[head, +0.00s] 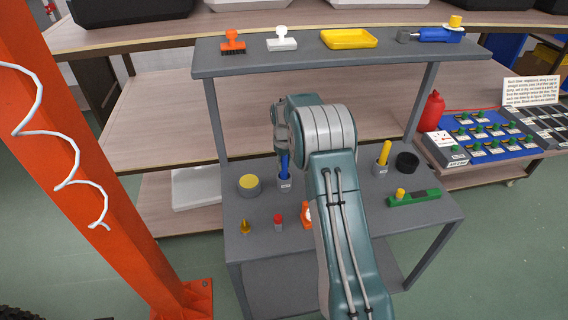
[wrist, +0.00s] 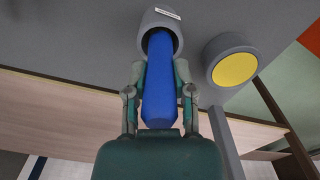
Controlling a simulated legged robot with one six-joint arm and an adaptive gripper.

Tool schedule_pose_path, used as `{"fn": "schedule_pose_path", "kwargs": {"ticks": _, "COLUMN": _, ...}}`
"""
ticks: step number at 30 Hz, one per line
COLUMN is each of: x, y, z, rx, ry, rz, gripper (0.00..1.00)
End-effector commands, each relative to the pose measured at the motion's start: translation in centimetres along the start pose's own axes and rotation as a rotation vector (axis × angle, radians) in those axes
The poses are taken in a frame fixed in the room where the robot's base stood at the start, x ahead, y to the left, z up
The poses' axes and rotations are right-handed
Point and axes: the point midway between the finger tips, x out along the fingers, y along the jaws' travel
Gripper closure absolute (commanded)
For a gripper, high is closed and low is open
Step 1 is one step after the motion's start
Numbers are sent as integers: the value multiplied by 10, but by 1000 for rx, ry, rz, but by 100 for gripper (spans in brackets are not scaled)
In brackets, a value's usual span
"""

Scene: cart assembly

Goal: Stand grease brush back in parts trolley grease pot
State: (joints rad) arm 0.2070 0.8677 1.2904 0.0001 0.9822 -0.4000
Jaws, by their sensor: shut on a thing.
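The grease brush shows as a blue handle (head: 284,163), standing roughly upright at a small grey labelled pot (head: 285,184) on the trolley's lower shelf. In the wrist view the blue handle (wrist: 159,85) runs from between my fingers into the mouth of the grey pot (wrist: 153,19). My gripper (wrist: 159,72) is shut on the handle, one finger on each side. In the head view my gripper (head: 283,145) is above the pot, partly behind my arm. The bristles are hidden; I cannot tell how deep the brush sits. The label is too small to read.
A second grey pot (head: 380,169) with a yellow handle (head: 384,152) stands right of my arm, beside a black round cup (head: 407,162). A yellow-topped tin (head: 249,185) is close left of the brush pot. The trolley's upper shelf (head: 300,60) overhangs behind.

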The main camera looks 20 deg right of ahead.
Motion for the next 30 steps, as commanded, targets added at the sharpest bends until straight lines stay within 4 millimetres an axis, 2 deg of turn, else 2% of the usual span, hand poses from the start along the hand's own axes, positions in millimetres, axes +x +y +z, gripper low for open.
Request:
{"fn": "schedule_pose_path", "kwargs": {"ticks": 1, "x": 2, "y": 0, "z": 0, "rx": 0, "ry": -1, "rz": 0, "gripper": 100}}
{"fn": "schedule_pose_path", "kwargs": {"ticks": 2, "x": 1, "y": 0, "z": 0, "rx": 0, "ry": 0, "rz": 0, "gripper": 54}}
{"fn": "schedule_pose_path", "kwargs": {"ticks": 3, "x": 1, "y": 0, "z": 0, "rx": 0, "ry": -1, "rz": 0, "gripper": 36}}
{"fn": "schedule_pose_path", "kwargs": {"ticks": 4, "x": 1, "y": 0, "z": 0, "rx": 0, "ry": -1, "rz": 0, "gripper": 33}}
{"fn": "schedule_pose_path", "kwargs": {"ticks": 16, "x": 2, "y": 0, "z": 0, "rx": 0, "ry": 0, "rz": 0, "gripper": 33}}
{"fn": "schedule_pose_path", "kwargs": {"ticks": 20, "x": -16, "y": 0, "z": -1, "rx": 0, "ry": 3, "rz": 1, "gripper": 33}}
{"fn": "schedule_pose_path", "kwargs": {"ticks": 25, "x": -47, "y": -2, "z": 2, "rx": 0, "ry": 3, "rz": 1, "gripper": 33}}
{"fn": "schedule_pose_path", "kwargs": {"ticks": 30, "x": -67, "y": -3, "z": 2, "rx": 0, "ry": 1, "rz": 1, "gripper": 33}}
